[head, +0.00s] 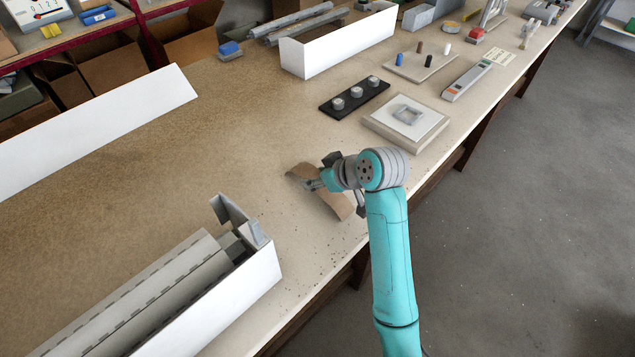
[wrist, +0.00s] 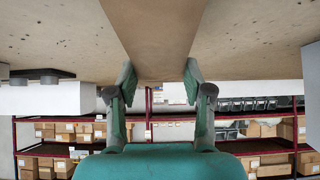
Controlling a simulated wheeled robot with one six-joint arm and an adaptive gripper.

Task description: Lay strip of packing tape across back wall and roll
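A curved brown strip of packing tape (head: 335,204) arches at my gripper (head: 322,181), over the front part of the bench. In the wrist view the strip (wrist: 155,30) runs between the two fingers (wrist: 158,82), which sit at its two long edges; the fingers look closed on it. Part of the strip is hidden behind the arm in the head view. The white shutter box (head: 240,300) lies at the lower left, with a grey slatted roll (head: 150,305) inside it. A grey end piece (head: 240,222) stands at its near right end. The gripper is apart from the box, up and right of it.
A long white panel (head: 95,130) lies at the left.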

